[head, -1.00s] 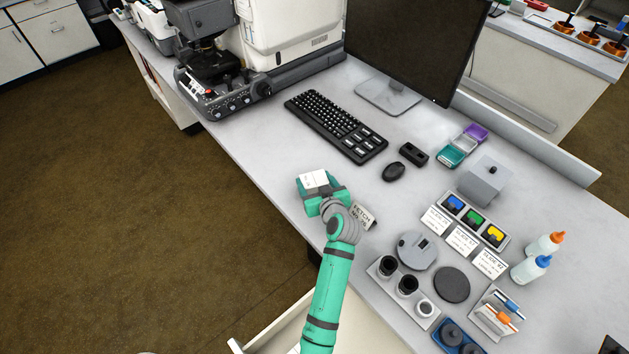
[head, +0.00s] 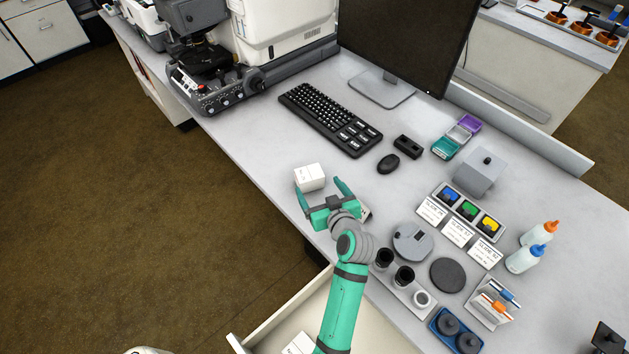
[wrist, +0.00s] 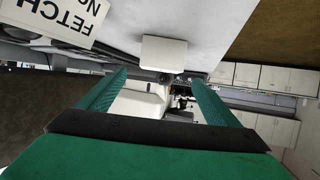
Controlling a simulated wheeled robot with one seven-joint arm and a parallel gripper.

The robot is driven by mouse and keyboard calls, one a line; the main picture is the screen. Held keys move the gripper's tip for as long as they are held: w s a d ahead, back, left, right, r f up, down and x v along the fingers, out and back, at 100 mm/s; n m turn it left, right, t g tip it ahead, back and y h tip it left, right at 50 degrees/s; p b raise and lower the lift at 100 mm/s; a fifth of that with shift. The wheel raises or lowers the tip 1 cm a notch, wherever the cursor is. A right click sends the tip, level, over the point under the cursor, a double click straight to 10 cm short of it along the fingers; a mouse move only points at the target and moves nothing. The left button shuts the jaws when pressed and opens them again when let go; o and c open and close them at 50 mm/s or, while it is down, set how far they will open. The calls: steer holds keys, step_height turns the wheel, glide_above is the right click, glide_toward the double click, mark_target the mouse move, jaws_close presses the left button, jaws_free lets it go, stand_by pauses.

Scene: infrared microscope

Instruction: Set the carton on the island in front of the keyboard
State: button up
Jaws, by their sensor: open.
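The white carton (head: 309,178) stands on the island top (head: 262,150), near its front edge and in front of the keyboard (head: 331,119). A gap of bare surface lies between carton and keyboard. My gripper (head: 320,190) is open and empty, just behind the carton on the near-right side, with its fingers pointing toward it. In the wrist view the carton (wrist: 164,54) shows beyond the tips of my two green fingers (wrist: 158,95), apart from them.
A card (wrist: 58,18) reading "FETCH" is close by, partly hidden behind my wrist in the head view. A mouse (head: 388,164) and a slide tray (head: 467,211) lie to the right. An open drawer (head: 290,318) juts out below the front edge.

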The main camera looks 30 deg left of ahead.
steer(key=shift+v, duration=1.4)
